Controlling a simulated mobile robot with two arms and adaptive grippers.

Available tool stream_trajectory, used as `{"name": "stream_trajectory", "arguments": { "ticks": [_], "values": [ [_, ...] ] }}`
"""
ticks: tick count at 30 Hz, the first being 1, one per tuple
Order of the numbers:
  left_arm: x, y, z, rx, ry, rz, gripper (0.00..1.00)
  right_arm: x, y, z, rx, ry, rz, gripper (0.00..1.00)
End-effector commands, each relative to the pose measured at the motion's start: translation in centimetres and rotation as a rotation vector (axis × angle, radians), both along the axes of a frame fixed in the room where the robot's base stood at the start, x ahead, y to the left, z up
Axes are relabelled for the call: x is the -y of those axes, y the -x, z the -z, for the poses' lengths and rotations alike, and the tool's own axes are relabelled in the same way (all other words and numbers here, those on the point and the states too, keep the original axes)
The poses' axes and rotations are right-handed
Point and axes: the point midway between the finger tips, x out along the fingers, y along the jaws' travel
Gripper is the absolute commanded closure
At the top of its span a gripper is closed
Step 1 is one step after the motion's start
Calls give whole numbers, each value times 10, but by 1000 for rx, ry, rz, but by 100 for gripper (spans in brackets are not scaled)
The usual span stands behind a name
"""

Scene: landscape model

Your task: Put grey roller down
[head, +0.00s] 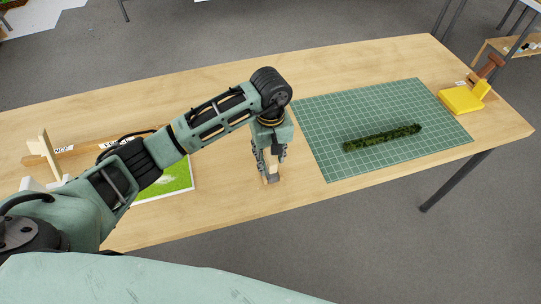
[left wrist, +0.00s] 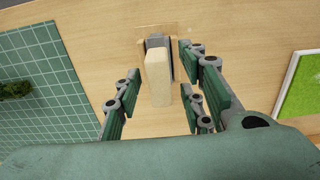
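The grey roller (left wrist: 155,42) is under my left gripper (head: 271,163), at the table's front edge side. In the left wrist view its pale wooden handle (left wrist: 158,76) points up toward the camera, with the grey part at the table end. The handle is between the spread fingers of my left gripper (left wrist: 160,95), with gaps on both sides, so the gripper is open around it without gripping. In the head view the fingers hide most of the roller. My right gripper is not in view.
A green cutting mat (head: 320,150) lies to the right with a dark green hedge strip (head: 382,138) on it. A yellow block with a brown-handled tool (head: 461,99) stands at the far right. A bright green sheet (head: 178,182) lies to the left, near a wooden piece (head: 48,150).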

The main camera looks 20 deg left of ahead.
Motion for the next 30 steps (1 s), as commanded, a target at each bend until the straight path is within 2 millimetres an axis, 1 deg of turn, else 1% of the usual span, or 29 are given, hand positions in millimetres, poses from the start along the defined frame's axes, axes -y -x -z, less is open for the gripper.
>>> {"name": "stream_trajectory", "arguments": {
  "ticks": [4, 7, 8, 9, 11, 12, 18, 21, 24, 30],
  "values": [
    [0, 0, -6, 0, 1, 0, 63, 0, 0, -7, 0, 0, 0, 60],
    [1, 0, -15, -1, 2, -1, 63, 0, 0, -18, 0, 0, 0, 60],
    [1, -1, -17, 2, 1, 0, 63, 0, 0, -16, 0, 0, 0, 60],
    [0, -2, -23, 7, 1, 1, 63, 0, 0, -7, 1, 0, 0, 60],
    [-1, -2, -36, 9, -1, 1, 63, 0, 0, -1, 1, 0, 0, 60],
    [0, -3, -46, 9, 0, 2, 63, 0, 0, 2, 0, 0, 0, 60],
    [0, -2, -92, 7, 0, 0, 63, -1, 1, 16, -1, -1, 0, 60],
    [0, -1, -109, 5, -1, 1, 63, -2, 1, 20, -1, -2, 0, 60],
    [0, -1, -122, 3, -1, 1, 63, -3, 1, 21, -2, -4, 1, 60],
    [0, 0, -131, 0, 0, -1, 63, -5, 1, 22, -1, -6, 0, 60]
  ]
}}
